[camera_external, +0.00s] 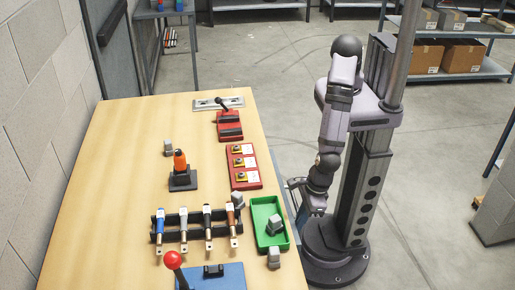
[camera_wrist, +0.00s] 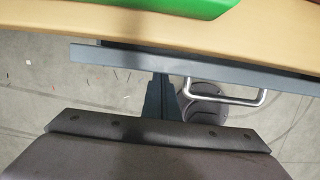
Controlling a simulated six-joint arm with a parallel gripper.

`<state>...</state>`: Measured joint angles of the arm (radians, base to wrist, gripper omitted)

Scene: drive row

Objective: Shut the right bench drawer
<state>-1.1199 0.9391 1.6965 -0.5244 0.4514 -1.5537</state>
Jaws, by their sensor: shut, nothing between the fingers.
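In the wrist view a blue-grey drawer front (camera_wrist: 190,64) runs along the bench edge, with a bent metal handle (camera_wrist: 228,101) on its right part. A narrow dark gap shows between it and the wooden top; how far the drawer stands out is hard to tell. My gripper (camera_wrist: 160,78) is shut and empty, its dark fingertips at the front's lower edge, left of the handle. I cannot tell whether they touch. In the external view my gripper (camera_external: 311,206) is low beside the bench's right side, where the drawer is mostly hidden.
The wooden bench top (camera_external: 125,190) holds a green tray (camera_external: 262,208) with a grey block near its right edge, a tool rack (camera_external: 198,226), a red panel (camera_external: 244,177) and a red-knobbed lever (camera_external: 173,260). Open floor (camera_external: 280,85) lies beyond the bench.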

